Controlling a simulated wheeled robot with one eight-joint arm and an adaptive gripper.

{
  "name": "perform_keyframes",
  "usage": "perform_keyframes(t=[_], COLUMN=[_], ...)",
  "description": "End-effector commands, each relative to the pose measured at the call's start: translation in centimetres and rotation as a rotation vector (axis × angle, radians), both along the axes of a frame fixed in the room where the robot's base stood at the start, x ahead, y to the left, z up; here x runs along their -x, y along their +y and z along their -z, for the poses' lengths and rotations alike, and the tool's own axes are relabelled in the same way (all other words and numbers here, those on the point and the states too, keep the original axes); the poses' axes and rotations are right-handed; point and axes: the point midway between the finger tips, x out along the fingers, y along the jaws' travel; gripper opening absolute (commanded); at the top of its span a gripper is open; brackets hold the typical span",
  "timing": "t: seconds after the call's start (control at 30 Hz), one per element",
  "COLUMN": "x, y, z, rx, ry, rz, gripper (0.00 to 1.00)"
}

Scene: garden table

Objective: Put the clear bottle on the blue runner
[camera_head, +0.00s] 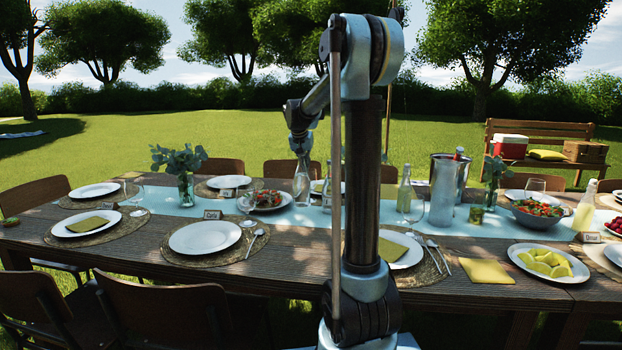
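My gripper (301,152) points down over the far middle of the table, small in view. A clear bottle (301,186) is upright directly below it, its top meeting or hidden by the fingers. I cannot tell whether the fingers are closed on it, or whether its base touches the table. The pale blue runner (228,208) lies lengthwise along the table's middle, and the bottle's base appears over it. A second clear-looking bottle (405,191) stands right of my arm. Another bottle (584,209) with pale yellow contents stands at the far right.
A salad plate (266,207) is just left of the bottle. A salad bowl (536,220) and lemon plate (563,277) are at right. My arm hides the table's centre.

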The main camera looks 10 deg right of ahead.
Motion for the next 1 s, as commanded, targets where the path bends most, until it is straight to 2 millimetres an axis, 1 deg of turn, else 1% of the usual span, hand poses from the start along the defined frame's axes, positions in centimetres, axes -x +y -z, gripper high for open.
perform_keyframes(t=[0.23,0.5,0.87,0.97,1.0], x=[-0.1,-0.1,-0.1,-0.1,-0.1], y=[0.0,-0.1,-0.1,-0.2,-0.2], z=[1.3,4.4,4.8,4.8,4.8], rx=[0.000,0.000,0.000,0.000,0.000], ry=[0.000,0.000,0.000,0.000,0.000], rz=[0.000,0.000,0.001,0.002,0.002], gripper=[0.00,0.00,0.00,0.21,0.25])
